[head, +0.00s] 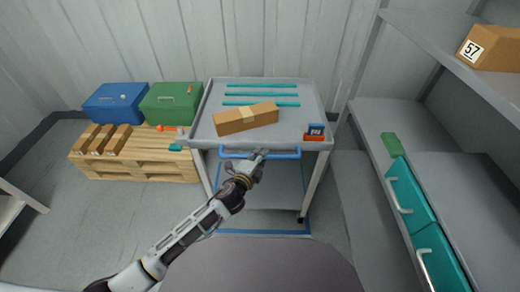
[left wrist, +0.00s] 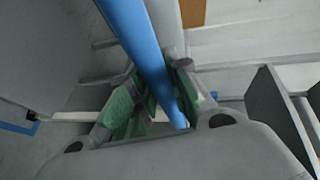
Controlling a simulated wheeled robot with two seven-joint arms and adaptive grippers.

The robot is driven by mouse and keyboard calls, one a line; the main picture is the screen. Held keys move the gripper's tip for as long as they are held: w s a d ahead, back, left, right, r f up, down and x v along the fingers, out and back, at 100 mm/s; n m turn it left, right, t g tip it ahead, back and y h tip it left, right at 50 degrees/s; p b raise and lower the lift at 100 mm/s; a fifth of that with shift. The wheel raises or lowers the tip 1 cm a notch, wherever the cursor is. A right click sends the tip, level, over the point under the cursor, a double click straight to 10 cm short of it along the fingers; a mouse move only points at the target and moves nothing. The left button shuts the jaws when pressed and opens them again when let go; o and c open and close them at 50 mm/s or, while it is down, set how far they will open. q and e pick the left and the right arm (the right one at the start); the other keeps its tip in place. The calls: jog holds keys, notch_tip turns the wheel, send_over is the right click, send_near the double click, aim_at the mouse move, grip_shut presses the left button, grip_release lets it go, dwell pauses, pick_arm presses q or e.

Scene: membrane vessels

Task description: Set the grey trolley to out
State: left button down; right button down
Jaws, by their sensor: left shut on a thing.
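The grey trolley (head: 202,132) stands against the back wall in the middle of the head view. A blue handle bar (head: 285,154) runs along its front edge. My left gripper (head: 256,160) is at the middle of this bar and shut on it. In the left wrist view the blue bar (left wrist: 135,40) passes between the green-padded fingers of the gripper (left wrist: 150,100). Blue floor lines (head: 308,215) show around the trolley's foot. My right gripper is not in view.
A pallet (head: 150,165) with blue (head: 115,103) and green (head: 171,104) cases stands left. Shelving (head: 375,120) with teal drawers (head: 408,195) stands right. Floor in front looks clear.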

pick_arm(q)
jog(key=shift+s+f, duration=0.1)
jog(key=shift+s, duration=0.7)
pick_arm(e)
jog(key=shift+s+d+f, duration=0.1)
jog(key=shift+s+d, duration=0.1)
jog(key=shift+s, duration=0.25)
pick_arm(q)
jog(key=c, duration=1.3)
grip_release()
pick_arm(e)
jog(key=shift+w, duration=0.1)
pick_arm(q)
jog(key=shift+s, duration=0.1)
jog(key=shift+v, duration=5.85)
